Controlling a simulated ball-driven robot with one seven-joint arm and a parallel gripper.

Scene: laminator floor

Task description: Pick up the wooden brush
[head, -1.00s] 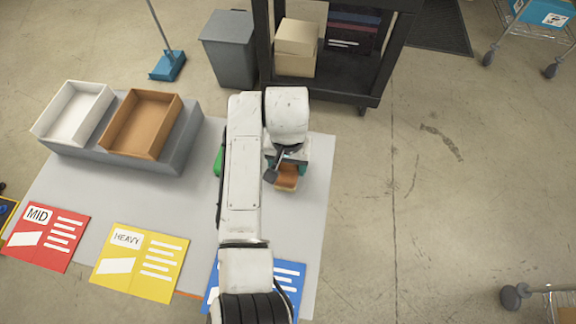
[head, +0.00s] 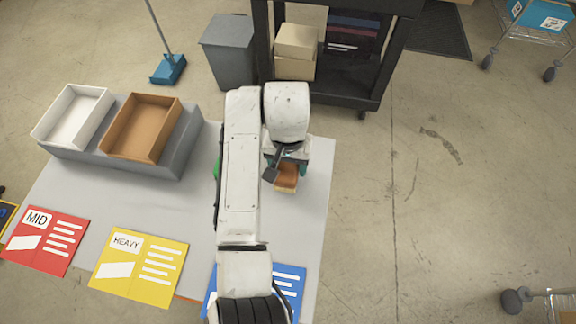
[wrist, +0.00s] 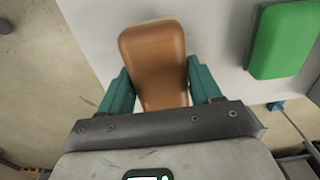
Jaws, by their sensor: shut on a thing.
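The wooden brush (wrist: 155,60) has a smooth brown back and shows large in the wrist view, between the two green fingers of my gripper (wrist: 157,90). My gripper is shut on it, with one finger at each side. In the head view the brush (head: 286,178) shows just below my gripper (head: 287,160), near the right edge of the grey table (head: 315,215). My arm hides part of the brush and the fingers there. I cannot tell whether the brush touches the table.
A green block (wrist: 284,40) lies beside the brush on the table. A white tray (head: 72,115) and a brown tray (head: 142,127) stand on a grey block at the left. Red (head: 44,241), yellow (head: 138,266) and blue (head: 291,282) cards lie along the front.

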